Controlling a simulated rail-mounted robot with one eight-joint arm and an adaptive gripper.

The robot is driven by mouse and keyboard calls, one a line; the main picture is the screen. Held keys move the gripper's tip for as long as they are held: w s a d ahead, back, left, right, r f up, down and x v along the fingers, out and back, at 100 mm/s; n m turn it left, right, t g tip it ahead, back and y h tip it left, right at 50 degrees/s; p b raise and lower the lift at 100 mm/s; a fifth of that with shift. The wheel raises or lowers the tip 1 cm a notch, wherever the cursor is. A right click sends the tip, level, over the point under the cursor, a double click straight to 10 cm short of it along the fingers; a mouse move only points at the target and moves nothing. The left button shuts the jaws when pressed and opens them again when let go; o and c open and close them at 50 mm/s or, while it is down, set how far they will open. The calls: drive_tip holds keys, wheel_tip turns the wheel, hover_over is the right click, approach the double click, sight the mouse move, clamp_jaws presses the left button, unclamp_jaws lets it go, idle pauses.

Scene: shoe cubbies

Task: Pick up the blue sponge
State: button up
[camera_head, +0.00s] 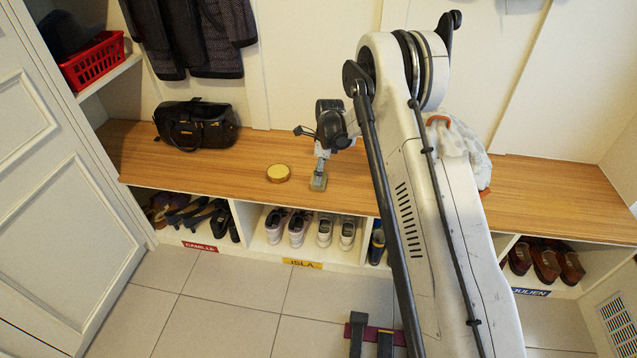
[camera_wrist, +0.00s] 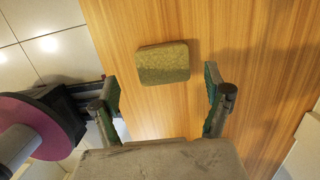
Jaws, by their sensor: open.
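A small rounded block, the only sponge-like thing in view, lies on the wooden bench; it looks olive-yellow rather than blue in the wrist view (camera_wrist: 163,63). My gripper (camera_wrist: 161,80) is open and empty, with one finger to each side of the block and clear gaps between. The block sits ahead of and between the fingertips. How high the fingertips are above the bench is hard to tell.
A black bag (camera_head: 197,126) stands farther left, and a pale cloth item (camera_head: 460,145) lies behind my arm. Cubbies with shoes (camera_head: 298,228) are under the bench.

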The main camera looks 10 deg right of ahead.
drive_tip(key=f, duration=0.1)
drive_tip(key=f+b, duration=0.1)
drive_tip(key=f, duration=0.2)
drive_tip(key=shift+w+a+f+b, duration=0.15)
drive_tip(key=shift+w+b, duration=0.15)
drive_tip(key=shift+b, duration=0.05)
drive_tip(key=c, duration=0.8)
drive_tip(key=shift+c, duration=0.4)
drive_tip(key=shift+r+p, duration=0.35)
drive_tip(key=shift+r, duration=0.25)
wheel_tip(320, 180, up, 4)
drive_tip(key=shift+s+a+f+p, duration=0.1)
drive_tip(key=shift+a+f+p, duration=0.1)
drive_tip(key=shift+p, duration=0.6)
drive_tip(key=s+a+r+p, duration=0.3)
drive_tip(key=s+a+r, duration=0.3)
drive_tip(key=a, duration=0.3)
drive_tip(key=shift+a+r, duration=0.15)
drive_tip(key=shift+a, duration=0.05)
drive_tip(key=shift+o, duration=0.7)
drive_tip(key=shift+s, duration=0.1)
